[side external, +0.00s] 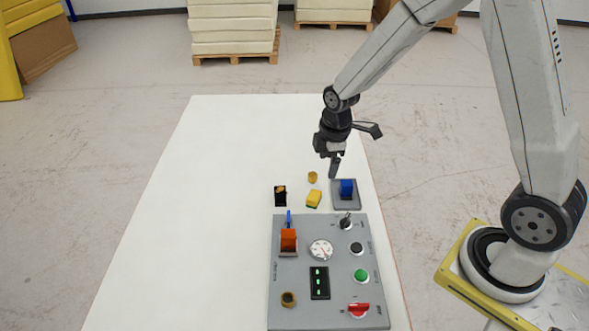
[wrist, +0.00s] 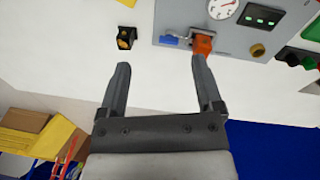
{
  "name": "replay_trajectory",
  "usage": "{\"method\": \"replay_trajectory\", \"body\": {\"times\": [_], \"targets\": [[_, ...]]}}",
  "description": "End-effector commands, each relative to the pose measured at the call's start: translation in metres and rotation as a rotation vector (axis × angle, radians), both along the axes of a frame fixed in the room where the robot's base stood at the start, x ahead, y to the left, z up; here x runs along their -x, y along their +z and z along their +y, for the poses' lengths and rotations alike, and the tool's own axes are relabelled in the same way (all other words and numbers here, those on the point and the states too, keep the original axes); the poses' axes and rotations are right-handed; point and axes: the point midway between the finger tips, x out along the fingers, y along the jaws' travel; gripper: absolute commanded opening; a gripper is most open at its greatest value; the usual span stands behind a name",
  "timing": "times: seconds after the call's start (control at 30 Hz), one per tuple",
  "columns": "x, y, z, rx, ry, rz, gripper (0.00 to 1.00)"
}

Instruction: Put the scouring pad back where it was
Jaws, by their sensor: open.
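A small yellow block with a greenish lower edge, which looks like the scouring pad (side external: 313,199), lies on the white table between a black holder and a grey plate. In the wrist view only a yellow sliver (wrist: 127,2) shows at the top edge; I cannot tell for sure that it is the pad. My gripper (side external: 350,152) is above the far right part of the table, behind the blue block and apart from the pad. In the wrist view its two fingers (wrist: 159,67) are spread wide with nothing between them.
A blue block (side external: 346,187) sits on the grey plate (side external: 338,206). The black holder (side external: 280,201) has an orange-yellow piece in it. A small yellow-brown ring (side external: 312,177) stands nearby. The grey panel (side external: 335,230) carries an orange block, dial, knobs and buttons. The table's left side is clear.

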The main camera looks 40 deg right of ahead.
Motion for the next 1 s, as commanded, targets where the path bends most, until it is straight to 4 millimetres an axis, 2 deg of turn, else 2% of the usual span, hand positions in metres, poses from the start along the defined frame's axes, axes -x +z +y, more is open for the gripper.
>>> {"method": "replay_trajectory", "body": {"times": [0.3,0.6,0.8,1.0], "targets": [[0.052,0.029,0.020,-0.063,-0.448,-0.060,0.84],[0.100,0.042,0.033,-0.144,-0.841,-0.103,0.84],[0.117,0.044,0.037,-0.176,-0.983,-0.114,0.84],[0.120,0.044,0.037,-0.182,-1.012,-0.115,0.84]]}}
